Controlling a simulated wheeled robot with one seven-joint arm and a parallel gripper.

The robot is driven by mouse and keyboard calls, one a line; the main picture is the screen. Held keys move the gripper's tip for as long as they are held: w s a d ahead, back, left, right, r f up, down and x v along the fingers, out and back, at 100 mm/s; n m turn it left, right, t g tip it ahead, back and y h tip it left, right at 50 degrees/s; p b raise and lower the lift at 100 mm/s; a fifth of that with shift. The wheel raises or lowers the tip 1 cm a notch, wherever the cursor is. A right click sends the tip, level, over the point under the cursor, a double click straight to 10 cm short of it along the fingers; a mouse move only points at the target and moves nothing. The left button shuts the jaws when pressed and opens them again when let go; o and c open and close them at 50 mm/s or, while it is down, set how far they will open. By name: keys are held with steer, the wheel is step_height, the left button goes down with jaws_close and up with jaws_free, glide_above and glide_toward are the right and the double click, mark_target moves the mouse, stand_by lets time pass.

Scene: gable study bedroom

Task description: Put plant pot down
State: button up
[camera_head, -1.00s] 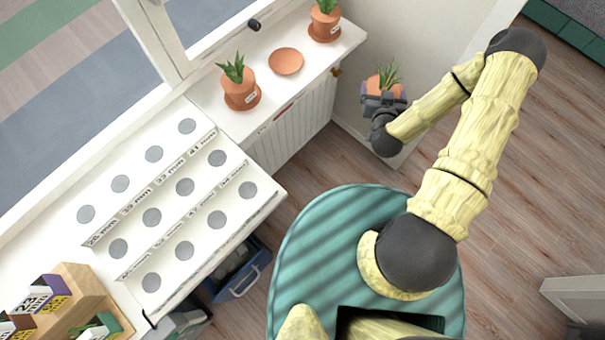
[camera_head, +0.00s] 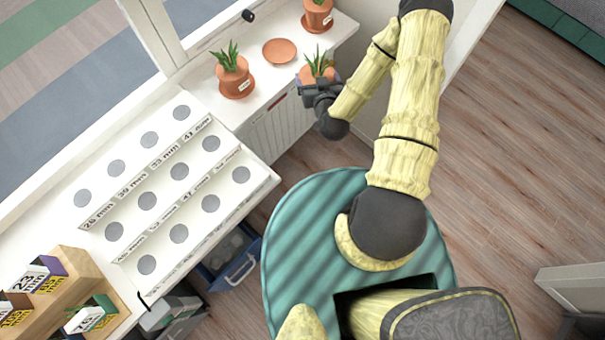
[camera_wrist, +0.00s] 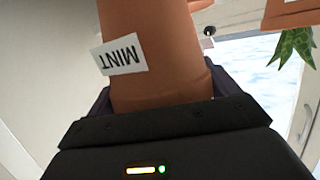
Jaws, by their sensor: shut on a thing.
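My gripper (camera_head: 321,90) is shut on a terracotta plant pot (camera_head: 314,73) with a spiky green plant, near the front edge of the white sill (camera_head: 262,102). In the wrist view the held pot (camera_wrist: 155,50) carries a white label reading MINT and appears upside down in the picture. An empty terracotta saucer (camera_head: 279,51) lies on the sill, to the upper left of the held pot. The gripper hides the lower part of the held pot in the head view.
A potted plant (camera_head: 235,80) on a saucer stands left of the empty saucer, and another pot (camera_head: 317,16) stands right of it. A white rack (camera_head: 155,205) with grey discs and a wooden box (camera_head: 62,290) lie at left. A blue drawer (camera_head: 238,262) is open below.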

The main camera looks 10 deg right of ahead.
steer(key=shift+a, duration=0.15)
step_height(320, 180, down, 79)
steer(key=w+n+y+b, duration=0.2)
steer(key=y+b, duration=0.1)
steer(key=b, duration=5.7)
steer(key=shift+n+y, duration=0.3)
steer(key=shift+n, duration=0.1)
steer(key=shift+r, duration=0.1)
step_height(320, 180, down, 6)
steer(key=b, duration=0.3)
steer(key=shift+b, duration=0.35)
